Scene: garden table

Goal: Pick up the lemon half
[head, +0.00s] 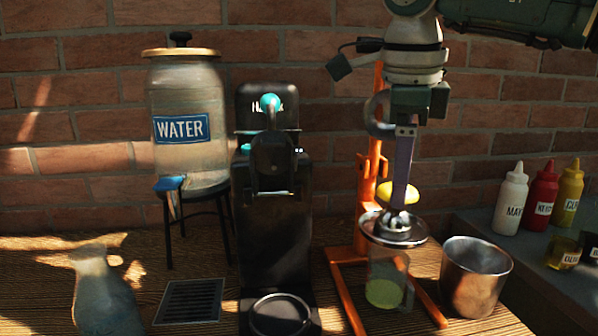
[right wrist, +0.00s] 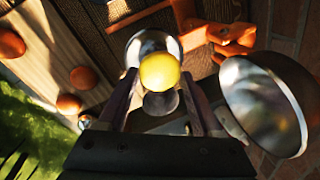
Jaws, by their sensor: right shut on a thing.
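The lemon half (head: 407,193) is bright yellow and sits just above the metal bowl (head: 372,229) of the orange juicer (head: 366,190). My right gripper (head: 402,200) comes down from above and is shut on the lemon half. Its fingers partly hide the fruit in the head view. In the right wrist view the lemon half (right wrist: 160,71) shows between the two fingers (right wrist: 160,92), with round metal behind it. I cannot tell whether it touches the juicer. My left gripper is not in view.
A glass jug (head: 385,292) with green contents stands under the juicer bowl. A steel cup (head: 474,279) is close on the right. A black machine (head: 272,220) and a water dispenser (head: 188,110) stand left. Sauce bottles (head: 541,190) are far right. A brick wall closes the back.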

